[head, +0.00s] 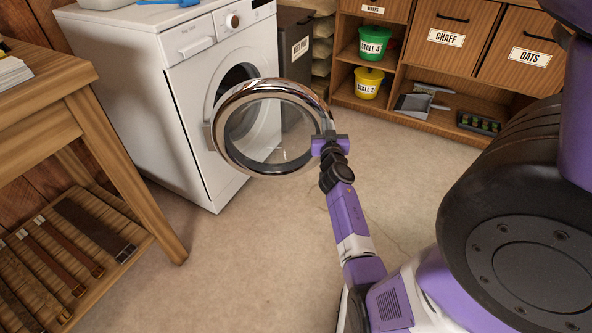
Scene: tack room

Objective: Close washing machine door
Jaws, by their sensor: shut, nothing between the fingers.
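The white washing machine (190,130) stands at the upper left. Its round door (230,106), a chrome ring with clear glass, is swung wide open on its left-side hinge. The dark drum opening (222,84) shows partly behind the door. My gripper (329,140) is at the right rim of the door, at the free edge away from the hinge. It overlaps the rim in the picture; I cannot tell whether it touches. Its fingers are shut with nothing held, and the fingertips are partly hidden against the ring.
A wooden table (110,110) with belts on its lower shelf (130,243) stands at the left. A dark bin (297,50) is beside the machine. Wooden cabinets (480,75) with green (375,38) and yellow (368,78) buckets line the back. The floor between is clear.

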